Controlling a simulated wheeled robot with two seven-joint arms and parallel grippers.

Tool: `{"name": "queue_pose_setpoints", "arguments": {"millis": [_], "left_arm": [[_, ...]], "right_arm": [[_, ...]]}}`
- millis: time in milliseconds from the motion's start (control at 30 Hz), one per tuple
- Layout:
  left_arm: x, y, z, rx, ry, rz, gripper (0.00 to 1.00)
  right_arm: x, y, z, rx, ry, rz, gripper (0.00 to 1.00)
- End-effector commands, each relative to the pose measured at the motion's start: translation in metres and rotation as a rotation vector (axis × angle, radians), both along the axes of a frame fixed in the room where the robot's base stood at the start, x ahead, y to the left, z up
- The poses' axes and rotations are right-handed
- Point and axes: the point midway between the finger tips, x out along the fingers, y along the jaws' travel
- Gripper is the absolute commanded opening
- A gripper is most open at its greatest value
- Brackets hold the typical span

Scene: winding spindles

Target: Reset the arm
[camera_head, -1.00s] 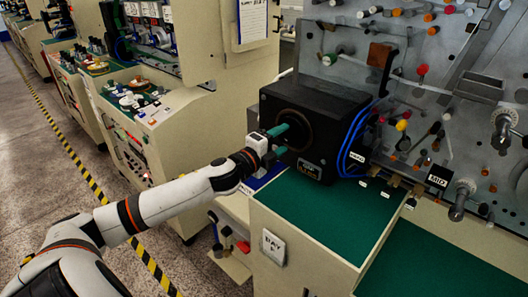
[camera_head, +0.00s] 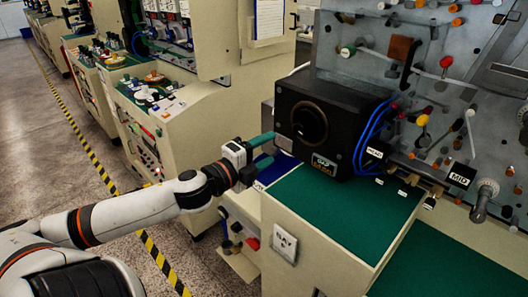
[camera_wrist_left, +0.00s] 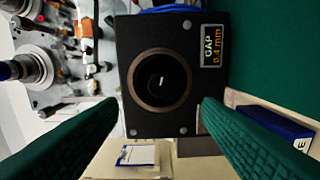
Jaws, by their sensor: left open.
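My left gripper (camera_head: 262,162) comes in from the left in the head view, just left of a black box (camera_head: 329,120) with a round opening. Its green fingers are spread apart with nothing between them. In the left wrist view the two fingers (camera_wrist_left: 158,140) stand wide at the sides, and the black box (camera_wrist_left: 196,48) is beyond them, apart from the fingertips. A round bronze-ringed spindle opening (camera_wrist_left: 159,80) and a label reading GAP 0.4 mm (camera_wrist_left: 213,44) show on its face. My right gripper is not in either view.
The box stands on a green-topped bench (camera_head: 335,205). A blue block (camera_wrist_left: 275,124) lies beside the bench edge. A grey panel (camera_head: 455,50) with pegs and spindles rises behind. Blue cables (camera_head: 371,135) run by the box. Open floor (camera_head: 40,130) with a striped line lies at left.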

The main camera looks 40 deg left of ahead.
Motion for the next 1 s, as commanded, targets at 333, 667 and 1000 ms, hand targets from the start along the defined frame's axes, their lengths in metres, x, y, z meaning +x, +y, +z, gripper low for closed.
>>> {"name": "queue_pose_setpoints", "arguments": {"millis": [333,667,1000], "left_arm": [[0.000,0.000,0.000,0.000,0.000,0.000,0.59],[0.003,0.017,-0.018,-0.034,0.028,0.042,0.59],[-0.021,0.126,-0.220,-0.360,0.306,0.383,0.59]], "right_arm": [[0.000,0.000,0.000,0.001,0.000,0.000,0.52],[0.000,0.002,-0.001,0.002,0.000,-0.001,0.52],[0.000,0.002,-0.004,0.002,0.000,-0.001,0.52]]}}
